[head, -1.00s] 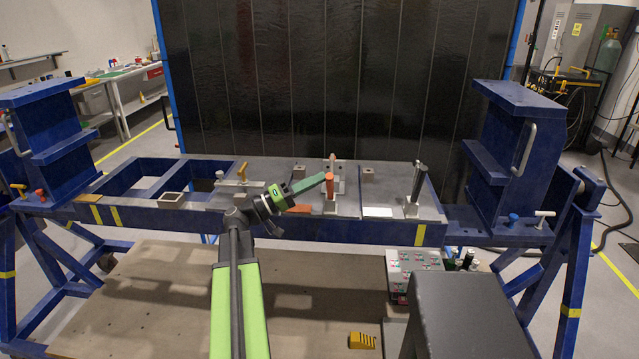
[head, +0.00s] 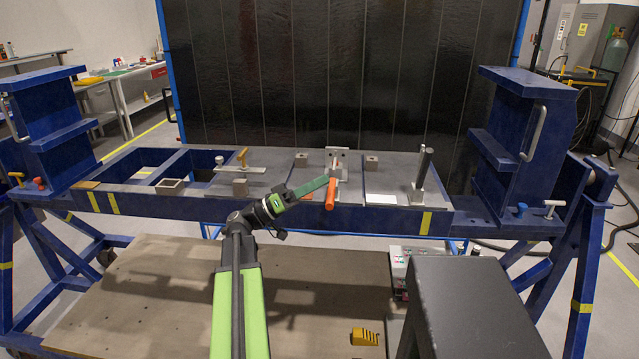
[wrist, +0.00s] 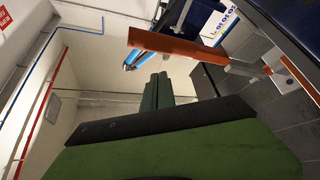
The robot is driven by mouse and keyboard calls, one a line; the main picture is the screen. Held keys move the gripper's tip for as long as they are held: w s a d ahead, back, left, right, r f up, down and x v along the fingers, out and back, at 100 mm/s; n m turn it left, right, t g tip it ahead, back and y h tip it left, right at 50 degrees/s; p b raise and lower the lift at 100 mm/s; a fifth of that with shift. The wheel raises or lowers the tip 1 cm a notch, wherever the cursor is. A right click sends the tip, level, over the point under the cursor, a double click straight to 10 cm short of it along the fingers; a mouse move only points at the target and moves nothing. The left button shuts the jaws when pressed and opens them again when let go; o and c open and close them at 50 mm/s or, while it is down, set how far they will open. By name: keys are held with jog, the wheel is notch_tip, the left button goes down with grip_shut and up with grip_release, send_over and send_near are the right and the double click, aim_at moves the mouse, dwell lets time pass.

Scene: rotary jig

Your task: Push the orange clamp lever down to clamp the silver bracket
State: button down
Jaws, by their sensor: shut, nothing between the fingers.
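The orange clamp lever (head: 331,193) is at the middle of the blue fixture in the head view. Its handle points toward me and down, over the fixture's front edge. Behind it is a light grey upright plate with holes (head: 337,153), which looks like the silver bracket; the clamp's contact with it is too small to tell. My gripper (head: 326,181) is shut and empty, its tip beside the lever's left side; I cannot tell whether they touch. In the wrist view the lever (wrist: 180,46) crosses above and right of my gripper (wrist: 158,80).
Blue end posts (head: 520,135) rise at both ends. A dark grey box (head: 475,305) is at the front right.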

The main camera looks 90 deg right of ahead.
jog(key=shift+s+a+f+b, duration=0.1)
jog(key=shift+a+f+b, duration=0.15)
jog(key=shift+f+b, duration=0.5)
jog(key=shift+s+a+f+b, duration=0.1)
jog(key=shift+a+f+b, duration=0.1)
jog(key=shift+f+b, duration=0.5)
jog(key=shift+a+f, duration=0.1)
jog(key=shift+f, duration=0.15)
